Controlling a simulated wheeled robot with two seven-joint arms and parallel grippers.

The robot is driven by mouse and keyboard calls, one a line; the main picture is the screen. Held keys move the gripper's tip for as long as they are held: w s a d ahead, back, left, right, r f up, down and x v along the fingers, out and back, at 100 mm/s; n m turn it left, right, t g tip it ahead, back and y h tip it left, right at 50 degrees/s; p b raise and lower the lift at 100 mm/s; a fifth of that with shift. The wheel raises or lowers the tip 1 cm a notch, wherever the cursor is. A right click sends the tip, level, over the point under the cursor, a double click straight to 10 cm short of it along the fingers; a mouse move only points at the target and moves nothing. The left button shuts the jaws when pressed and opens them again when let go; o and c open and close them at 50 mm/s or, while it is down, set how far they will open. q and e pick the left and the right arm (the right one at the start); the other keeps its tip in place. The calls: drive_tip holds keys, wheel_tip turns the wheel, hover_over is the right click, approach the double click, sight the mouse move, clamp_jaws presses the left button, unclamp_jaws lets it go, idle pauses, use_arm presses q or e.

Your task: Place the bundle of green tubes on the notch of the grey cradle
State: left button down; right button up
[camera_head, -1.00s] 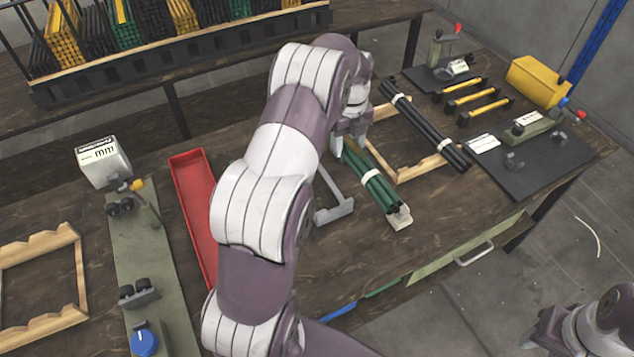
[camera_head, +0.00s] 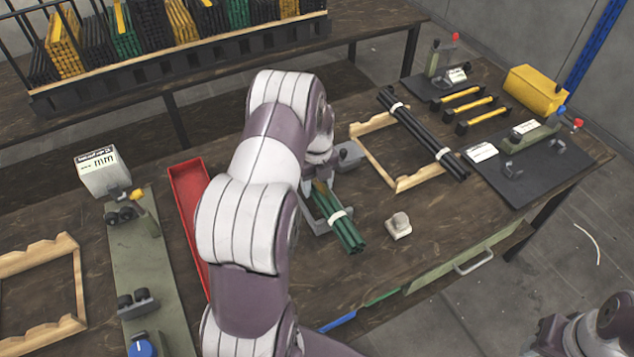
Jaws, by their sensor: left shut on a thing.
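The bundle of green tubes (camera_head: 347,234) has a white band around it and slants down to the right in the head view. My left gripper (camera_head: 322,188) is shut on its far end, mostly hidden behind my left arm. The grey cradle (camera_head: 312,221) is partly hidden by my arm and the bundle. One grey block of it (camera_head: 350,156) shows beyond the gripper. The bundle overlaps the near part of the cradle in the picture; I cannot tell whether it touches or sits in the notch. My right gripper is not in view; only part of my right arm shows at the lower right.
A small off-white block (camera_head: 398,227) stands right of the bundle. A wooden frame (camera_head: 405,183) lies beyond it, with a bundle of black tubes (camera_head: 420,130) across its right side. A red tray (camera_head: 188,215) lies left of my arm. The table's front edge is near.

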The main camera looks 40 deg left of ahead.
sight(317, 182)
use_arm(q)
drive_tip(key=shift+c, duration=2.2)
unclamp_jaws()
drive_tip(key=shift+s+f, duration=0.1)
wheel_tip(317, 182, up, 12)
